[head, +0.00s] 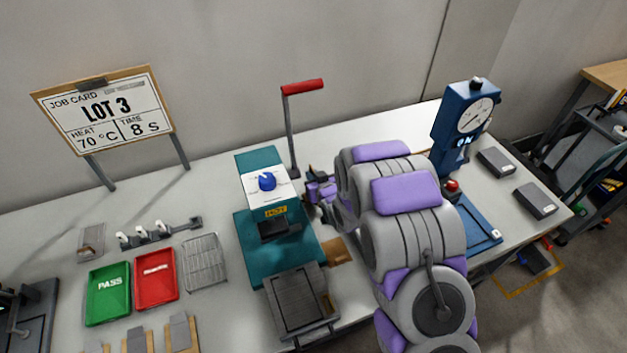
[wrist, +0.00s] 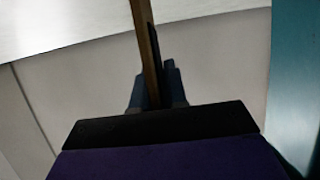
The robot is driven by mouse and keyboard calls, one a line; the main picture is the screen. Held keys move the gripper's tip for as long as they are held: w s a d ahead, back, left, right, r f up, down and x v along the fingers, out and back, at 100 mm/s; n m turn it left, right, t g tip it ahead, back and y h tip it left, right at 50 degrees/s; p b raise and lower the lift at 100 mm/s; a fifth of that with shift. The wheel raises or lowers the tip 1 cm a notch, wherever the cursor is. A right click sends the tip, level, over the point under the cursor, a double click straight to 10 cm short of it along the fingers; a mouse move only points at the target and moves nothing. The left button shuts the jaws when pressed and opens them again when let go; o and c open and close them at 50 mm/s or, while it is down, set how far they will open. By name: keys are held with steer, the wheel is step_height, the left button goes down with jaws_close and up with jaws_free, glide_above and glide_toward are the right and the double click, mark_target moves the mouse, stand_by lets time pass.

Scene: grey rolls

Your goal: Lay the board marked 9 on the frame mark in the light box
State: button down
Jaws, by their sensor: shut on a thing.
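My gripper (head: 318,188) is beside the teal press in the head view, partly hidden by my arm. In the wrist view its dark jaws (wrist: 157,92) are shut on a thin board (wrist: 147,45), seen edge-on, brown with a dark strip on one side. No number shows on it, so I cannot tell if it is marked 9. I cannot make out a light box or a frame mark in either view.
The teal press (head: 270,215) with a red-handled lever (head: 303,87) stands mid-table. A blue gauge stand (head: 462,125) is at right. Left are a green PASS tray (head: 108,308), a red tray (head: 155,292), a wire rack (head: 204,262) and a job card (head: 105,112).

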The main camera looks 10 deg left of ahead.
steer(key=shift+f, duration=0.65)
steer(key=shift+a+r, duration=0.1)
steer(key=shift+a, duration=0.1)
steer(key=c, duration=1.5)
jaws_free()
steer(key=shift+o, duration=1.7)
steer(key=shift+d, duration=0.1)
steer(key=shift+r, duration=0.1)
